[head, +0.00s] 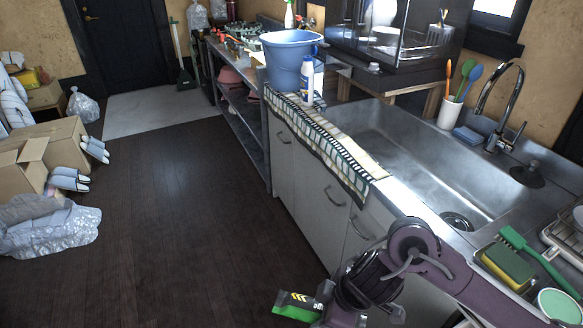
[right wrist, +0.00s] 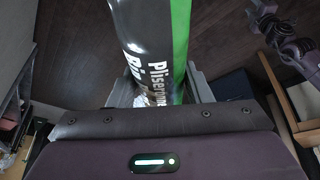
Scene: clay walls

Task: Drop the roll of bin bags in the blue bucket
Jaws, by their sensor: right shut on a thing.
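The roll of bin bags (head: 297,306) is black and green with printed lettering. It is at the bottom of the head view, in front of the cabinets and above the dark floor, and also fills the upper middle of the right wrist view (right wrist: 150,45). My right gripper (head: 322,303) is shut on one end of it. The blue bucket (head: 288,62) stands upright on the far end of the counter, well beyond the gripper. Its inside is mostly hidden. My left gripper is not in the head view; a small part of my left arm (right wrist: 292,45) shows in the right wrist view.
A white bottle with a blue cap (head: 307,82) stands close in front of the bucket. A patterned towel (head: 325,140) hangs over the counter edge. The steel sink (head: 400,150) with its tap (head: 500,95) lies to the right. Open floor (head: 170,220) lies left of the cabinets.

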